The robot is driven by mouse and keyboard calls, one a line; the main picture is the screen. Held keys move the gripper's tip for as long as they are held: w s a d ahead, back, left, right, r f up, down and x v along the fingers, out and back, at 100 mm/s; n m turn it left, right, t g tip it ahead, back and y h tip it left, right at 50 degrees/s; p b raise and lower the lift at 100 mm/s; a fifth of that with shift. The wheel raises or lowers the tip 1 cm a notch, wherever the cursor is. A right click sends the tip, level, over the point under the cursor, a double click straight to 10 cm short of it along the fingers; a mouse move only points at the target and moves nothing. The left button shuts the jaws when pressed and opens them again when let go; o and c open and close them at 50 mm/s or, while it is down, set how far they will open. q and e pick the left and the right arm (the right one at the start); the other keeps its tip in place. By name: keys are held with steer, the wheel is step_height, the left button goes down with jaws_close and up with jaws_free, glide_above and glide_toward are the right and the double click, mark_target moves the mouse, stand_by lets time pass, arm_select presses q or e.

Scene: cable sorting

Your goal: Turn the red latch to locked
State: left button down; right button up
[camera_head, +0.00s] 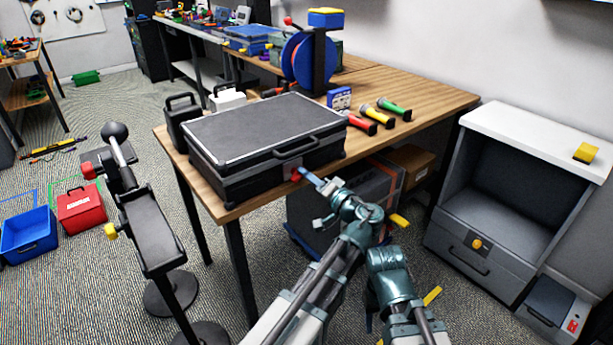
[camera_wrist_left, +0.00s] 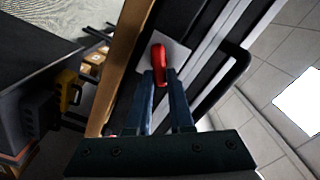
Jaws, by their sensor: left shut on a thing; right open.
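The black hard case (camera_head: 262,122) lies closed on the wooden table, with a black handle on its front. The red latch (camera_head: 296,175) sits on a pale plate at the case's front, near the right end. My left gripper (camera_head: 308,177) reaches the latch from the front right, its blue fingers at the latch. In the left wrist view the red latch (camera_wrist_left: 158,58) stands over its grey plate, with its lower end between the fingertips (camera_wrist_left: 161,76), which are shut on it. The fingers partly cover it. My right arm shows low in the head view, but I cannot make out its gripper fingers.
A black stand (camera_head: 148,230) is left of the table, and a grey cabinet (camera_head: 490,245) is at right.

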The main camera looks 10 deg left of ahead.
arm_select(q)
steer(key=m, duration=0.6)
steer(key=shift+d+f+b, duration=0.1)
steer(key=shift+f+b, duration=0.2)
steer(key=shift+f, duration=0.1)
arm_select(e)
steer(key=shift+f, duration=0.35)
arm_select(q)
steer(key=shift+m, duration=0.4)
steer(key=c, duration=0.8)
jaws_free()
